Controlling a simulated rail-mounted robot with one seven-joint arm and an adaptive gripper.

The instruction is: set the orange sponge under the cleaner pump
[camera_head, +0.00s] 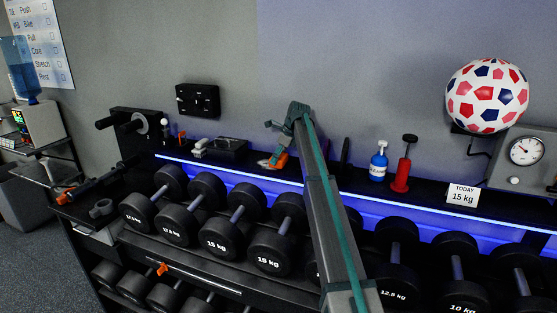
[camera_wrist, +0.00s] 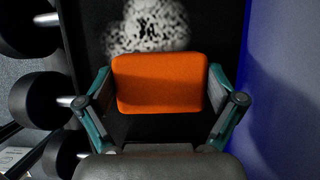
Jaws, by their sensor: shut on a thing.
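The orange sponge (camera_wrist: 160,83) is between the two teal fingers of my gripper (camera_wrist: 160,92) in the wrist view, with a finger against each side. In the head view my gripper (camera_head: 282,148) points down over the back ledge, and the sponge (camera_head: 279,160) shows in orange at its fingers. I cannot tell whether the sponge touches the ledge. The cleaner pump (camera_head: 378,164), a blue bottle with a white label and a pump top, stands upright on the ledge to the right of my gripper, apart from the sponge.
A red hand pump (camera_head: 402,168) stands just right of the cleaner. A dark upright item (camera_head: 345,152) stands between it and my arm. A white card (camera_head: 463,195) is farther right. Rows of dumbbells (camera_head: 226,228) fill the rack in front. A speckled patch (camera_wrist: 150,28) lies beyond the sponge.

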